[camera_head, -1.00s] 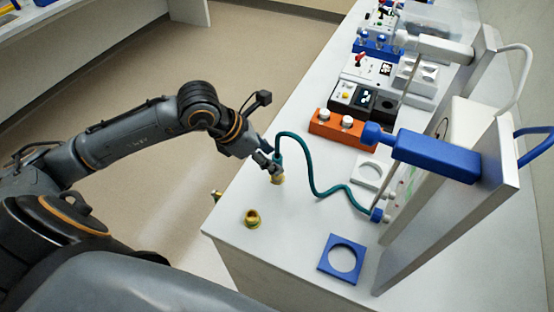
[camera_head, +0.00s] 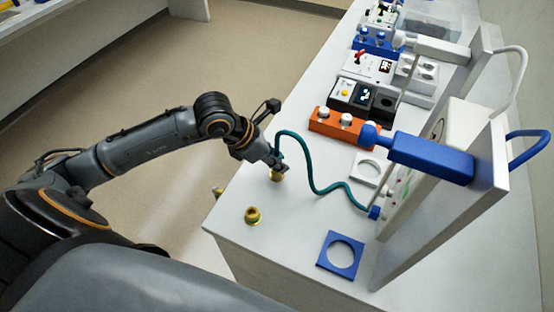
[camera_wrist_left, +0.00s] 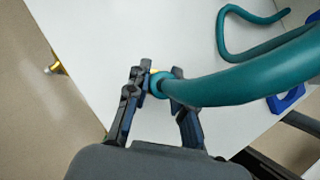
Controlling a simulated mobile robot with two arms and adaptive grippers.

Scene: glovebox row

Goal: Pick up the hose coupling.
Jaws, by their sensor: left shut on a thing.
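The hose coupling (camera_head: 277,176) is a small brass-coloured end on a teal hose (camera_head: 312,178), near the left edge of the white bench. My left gripper (camera_head: 277,166) is shut on it, with the fingers around the hose end just above the brass. In the left wrist view the hose end (camera_wrist_left: 161,84) sits between the two fingers (camera_wrist_left: 158,92), and the brass is mostly hidden. I cannot tell whether the coupling touches the bench. My right gripper is not in view.
A brass socket (camera_head: 253,216) stands on the bench front-left, and another brass fitting (camera_head: 217,192) is at its left edge. The blue handle (camera_head: 430,157) and upright panel bound the right side.

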